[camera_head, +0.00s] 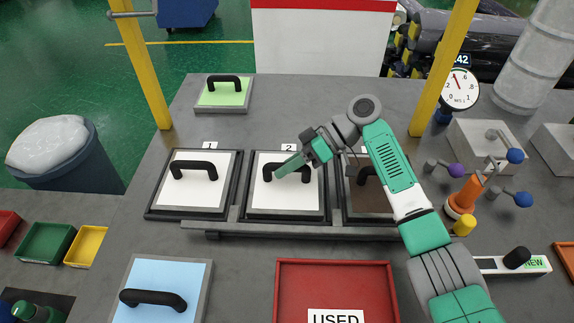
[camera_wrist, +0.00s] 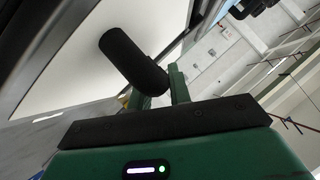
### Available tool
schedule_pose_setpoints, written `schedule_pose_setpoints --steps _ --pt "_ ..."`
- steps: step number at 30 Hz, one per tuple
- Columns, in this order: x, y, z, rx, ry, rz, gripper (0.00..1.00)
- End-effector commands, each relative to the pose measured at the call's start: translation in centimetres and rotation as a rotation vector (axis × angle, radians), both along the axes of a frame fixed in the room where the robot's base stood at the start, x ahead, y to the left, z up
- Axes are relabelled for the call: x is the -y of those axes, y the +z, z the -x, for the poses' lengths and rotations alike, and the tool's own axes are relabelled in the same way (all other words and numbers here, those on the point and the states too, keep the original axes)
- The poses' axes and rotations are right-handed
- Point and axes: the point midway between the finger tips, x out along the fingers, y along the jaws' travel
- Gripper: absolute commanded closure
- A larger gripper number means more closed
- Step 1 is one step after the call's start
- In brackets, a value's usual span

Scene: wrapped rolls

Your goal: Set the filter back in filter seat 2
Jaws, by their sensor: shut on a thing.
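A white filter (camera_head: 285,200) with a black handle (camera_head: 268,172) lies flat over filter seat 2 (camera_head: 244,205), under the label "2" (camera_head: 289,147). The seat's dark frame shows around its left and front edges. I cannot tell whether the filter is fully down in it. My gripper (camera_head: 283,170) reaches in from the right and is shut on the handle. In the wrist view, the handle (camera_wrist: 132,60) runs between the green fingers (camera_wrist: 160,95), with the white filter face (camera_wrist: 75,75) behind it. My gripper and arm hide part of the handle and the seat's right edge.
A white filter (camera_head: 190,195) lies in seat 1, a brown one (camera_head: 365,203) in the right seat. A green filter (camera_head: 222,95) lies behind, a blue one (camera_head: 165,275) in front. A red "USED" tray (camera_head: 285,265) is in front. Yellow posts (camera_head: 140,65) flank the bench.

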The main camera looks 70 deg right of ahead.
Motion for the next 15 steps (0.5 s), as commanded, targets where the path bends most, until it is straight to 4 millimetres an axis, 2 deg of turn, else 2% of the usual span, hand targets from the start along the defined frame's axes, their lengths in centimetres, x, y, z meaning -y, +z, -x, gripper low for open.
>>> schedule_pose_setpoints --steps 2,3,6,15 --pt "-0.03 -0.37 -0.02 0.0 0.001 -0.001 1.0" --pt "-0.02 -0.37 0.0 -0.001 0.0 0.0 0.77" --pt "-0.01 -0.31 0.0 -0.001 0.0 0.0 0.59" --pt "0.02 0.25 0.02 0.0 -0.001 0.001 0.59"
